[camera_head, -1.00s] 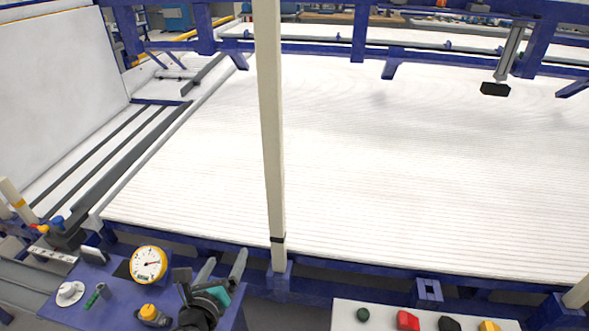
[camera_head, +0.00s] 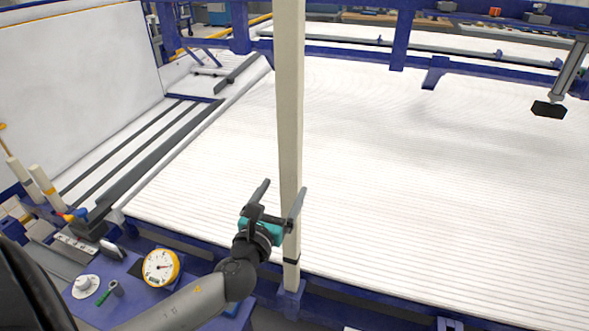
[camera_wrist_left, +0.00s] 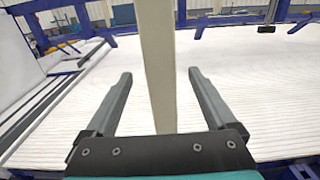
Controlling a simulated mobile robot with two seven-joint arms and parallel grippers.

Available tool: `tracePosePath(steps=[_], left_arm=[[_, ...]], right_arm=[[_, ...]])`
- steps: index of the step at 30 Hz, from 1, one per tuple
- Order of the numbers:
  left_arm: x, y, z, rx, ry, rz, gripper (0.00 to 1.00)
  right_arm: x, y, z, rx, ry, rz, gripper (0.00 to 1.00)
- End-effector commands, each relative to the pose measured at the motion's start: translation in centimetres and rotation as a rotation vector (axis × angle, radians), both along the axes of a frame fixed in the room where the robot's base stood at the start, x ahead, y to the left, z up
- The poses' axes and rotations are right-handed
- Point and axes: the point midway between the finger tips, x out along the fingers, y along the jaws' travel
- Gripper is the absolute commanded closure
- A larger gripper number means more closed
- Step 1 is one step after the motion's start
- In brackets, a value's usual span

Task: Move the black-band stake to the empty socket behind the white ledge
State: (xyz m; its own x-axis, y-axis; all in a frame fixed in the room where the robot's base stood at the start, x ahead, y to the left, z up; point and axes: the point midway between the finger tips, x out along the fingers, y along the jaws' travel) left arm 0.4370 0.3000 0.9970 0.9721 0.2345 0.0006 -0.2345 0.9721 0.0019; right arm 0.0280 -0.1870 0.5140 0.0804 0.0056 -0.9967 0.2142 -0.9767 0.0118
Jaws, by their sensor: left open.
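The black-band stake (camera_head: 290,120) is a tall cream post. It stands upright with its black band near the foot, in a blue socket (camera_head: 289,300) at the table's front edge. My left gripper (camera_head: 281,195) is open at the stake, above the band. In the left wrist view the stake (camera_wrist_left: 158,60) shows between the two spread fingers (camera_wrist_left: 159,73), apart from both; how deep it sits between them is hard to tell. Another blue socket (camera_head: 450,324), cut by the bottom edge, shows to the right. Only a sliver of the white ledge shows at the bottom. My right gripper is not in view.
A blue side table holds a yellow dial gauge (camera_head: 161,267) and a white round part (camera_head: 85,286). Other pale posts (camera_head: 42,180) stand at the far left. The ribbed white bed (camera_head: 430,190) behind the stake is clear. A blue frame beam crosses the back.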

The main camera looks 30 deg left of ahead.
Motion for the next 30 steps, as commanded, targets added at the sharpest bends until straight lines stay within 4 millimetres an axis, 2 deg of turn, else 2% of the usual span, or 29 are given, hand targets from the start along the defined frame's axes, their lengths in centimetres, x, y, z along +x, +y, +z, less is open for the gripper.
tracePosePath(steps=[9, 15, 21, 30], left_arm=[[4.6, 1.1, 0.0, -0.002, -0.001, 0.001, 0.1], [7.0, 1.6, 0.0, -0.001, 0.0, -0.001, 0.1], [8.3, 2.0, 0.0, -0.002, 0.001, 0.0, 0.1], [8.5, 2.0, 0.0, -0.002, 0.001, -0.001, 0.1]], right_arm=[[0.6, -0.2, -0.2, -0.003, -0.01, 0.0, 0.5], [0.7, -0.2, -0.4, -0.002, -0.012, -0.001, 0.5], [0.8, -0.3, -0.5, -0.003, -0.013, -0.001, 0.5], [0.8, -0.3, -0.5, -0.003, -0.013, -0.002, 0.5]])
